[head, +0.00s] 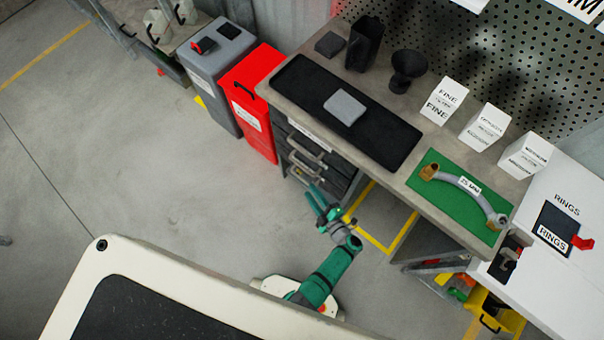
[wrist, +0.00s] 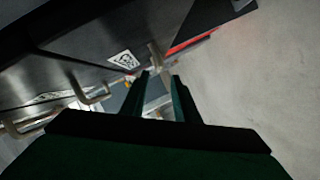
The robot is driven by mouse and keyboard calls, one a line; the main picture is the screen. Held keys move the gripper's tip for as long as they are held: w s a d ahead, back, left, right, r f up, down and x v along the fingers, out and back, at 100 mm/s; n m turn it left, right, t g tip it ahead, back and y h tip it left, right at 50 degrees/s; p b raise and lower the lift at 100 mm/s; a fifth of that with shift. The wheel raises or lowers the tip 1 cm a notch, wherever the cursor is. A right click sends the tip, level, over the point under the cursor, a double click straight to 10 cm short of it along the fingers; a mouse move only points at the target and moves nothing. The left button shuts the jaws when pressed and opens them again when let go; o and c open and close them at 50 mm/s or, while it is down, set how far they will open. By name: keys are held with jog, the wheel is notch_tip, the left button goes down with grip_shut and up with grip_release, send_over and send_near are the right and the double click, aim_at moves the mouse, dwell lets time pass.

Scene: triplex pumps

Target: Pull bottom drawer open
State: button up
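A dark drawer unit (head: 318,158) with pale bar handles stands under the workbench in the head view. Its drawer fronts look closed there. The bottom drawer is low in the unit and partly hidden by my arm. My green gripper (head: 317,196) is just in front of the lower drawers. In the wrist view my gripper (wrist: 161,76) has its two fingers apart, with nothing seen between them. A bar handle (wrist: 156,54) shows just beyond the fingertips, apparently not gripped. Another handle (wrist: 92,97) shows to the left. I cannot tell which handle belongs to the bottom drawer.
A red bin (head: 247,98) and a grey bin (head: 213,68) stand left of the drawers. The workbench (head: 385,187) carries a black mat, a green mat with a hose, and white boxes. Yellow tape (head: 378,243) marks the floor. Open floor lies to the left.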

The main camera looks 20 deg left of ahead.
aim_at(302, 179)
jog(key=x, duration=0.8)
jog(key=shift+w+a, duration=0.1)
jog(key=shift+w, duration=0.05)
jog(key=shift+c, duration=0.4)
grip_shut()
